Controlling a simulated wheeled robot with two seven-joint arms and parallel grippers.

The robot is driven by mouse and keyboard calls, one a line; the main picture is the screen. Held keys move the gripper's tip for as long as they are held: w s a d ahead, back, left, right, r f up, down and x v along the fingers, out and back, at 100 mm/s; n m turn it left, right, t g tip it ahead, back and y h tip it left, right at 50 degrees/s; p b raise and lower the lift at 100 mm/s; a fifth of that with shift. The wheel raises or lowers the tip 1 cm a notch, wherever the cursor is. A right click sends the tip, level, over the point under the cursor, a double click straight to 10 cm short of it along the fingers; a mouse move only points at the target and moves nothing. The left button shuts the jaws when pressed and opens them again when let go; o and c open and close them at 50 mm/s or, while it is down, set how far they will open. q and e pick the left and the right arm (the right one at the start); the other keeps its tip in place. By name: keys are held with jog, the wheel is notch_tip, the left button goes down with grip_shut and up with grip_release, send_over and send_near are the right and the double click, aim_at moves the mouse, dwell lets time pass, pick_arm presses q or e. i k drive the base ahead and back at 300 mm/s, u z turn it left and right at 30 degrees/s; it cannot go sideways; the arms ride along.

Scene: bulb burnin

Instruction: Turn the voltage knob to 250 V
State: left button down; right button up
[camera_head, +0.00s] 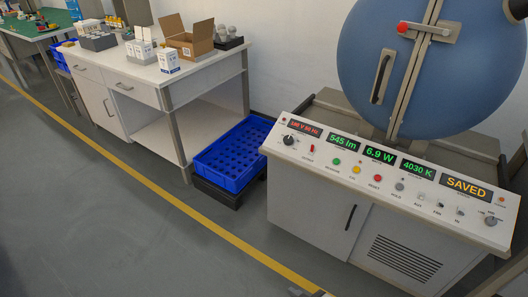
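The voltage knob (289,141) is a black round knob at the left end of the sloped white control panel (338,163). A small red display (305,127) sits just above it. Its digits look like a voltage and a frequency in Hz, but are too small to read surely. Another knob (490,221), grey, is at the panel's right end. I cannot make out where the voltage knob's pointer aims.
The panel has a red switch (312,148), coloured buttons, green displays and an amber "SAVED" display (465,188). A big blue sphere (440,75) stands behind. Left are a blue crate (215,180) and a white bench (200,83) with boxes. The floor in front is clear.

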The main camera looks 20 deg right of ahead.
aim_at(288, 140)
jog(key=z, duration=0.45)
jog(key=i, duration=0.45)
jog(key=z, duration=0.25)
